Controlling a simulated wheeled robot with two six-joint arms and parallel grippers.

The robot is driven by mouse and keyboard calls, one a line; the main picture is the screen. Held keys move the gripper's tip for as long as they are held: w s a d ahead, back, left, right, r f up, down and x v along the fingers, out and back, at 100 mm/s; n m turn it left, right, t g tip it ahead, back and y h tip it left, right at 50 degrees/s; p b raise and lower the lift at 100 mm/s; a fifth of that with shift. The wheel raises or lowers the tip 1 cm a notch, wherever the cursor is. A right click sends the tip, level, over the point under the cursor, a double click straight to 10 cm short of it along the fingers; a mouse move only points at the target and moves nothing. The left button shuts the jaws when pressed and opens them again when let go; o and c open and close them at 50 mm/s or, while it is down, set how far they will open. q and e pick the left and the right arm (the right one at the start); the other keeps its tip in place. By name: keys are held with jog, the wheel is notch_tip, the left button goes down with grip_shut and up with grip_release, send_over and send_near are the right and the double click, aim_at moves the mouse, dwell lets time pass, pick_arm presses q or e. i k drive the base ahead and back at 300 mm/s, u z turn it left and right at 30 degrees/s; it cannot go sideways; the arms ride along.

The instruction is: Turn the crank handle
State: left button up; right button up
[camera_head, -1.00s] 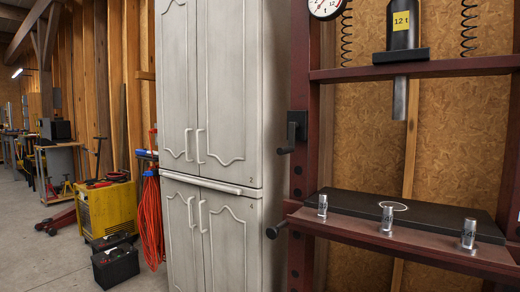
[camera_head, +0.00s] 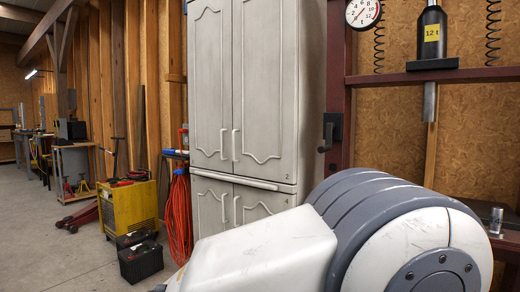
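A dark crank handle (camera_head: 326,138) sticks out from a black mount (camera_head: 334,127) on the left post of the dark red shop press (camera_head: 344,80). It hangs beside the right edge of the white cabinet. A second, lower crank seen earlier is hidden now. One of my arms, white and grey, fills the lower middle and right and covers the lower press. Neither of my grippers shows, so no contact with the crank can be seen.
The tall white cabinet (camera_head: 273,80) stands directly left of the press. A red hose (camera_head: 180,215), a yellow machine (camera_head: 128,207) and a black battery (camera_head: 140,261) stand further left. The press ram (camera_head: 429,102) and a metal pin (camera_head: 496,220) show at right.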

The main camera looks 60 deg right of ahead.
aim_at(330, 127)
jog(key=u, duration=0.15)
jog(key=i, duration=0.75)
jog(key=z, duration=1.5)
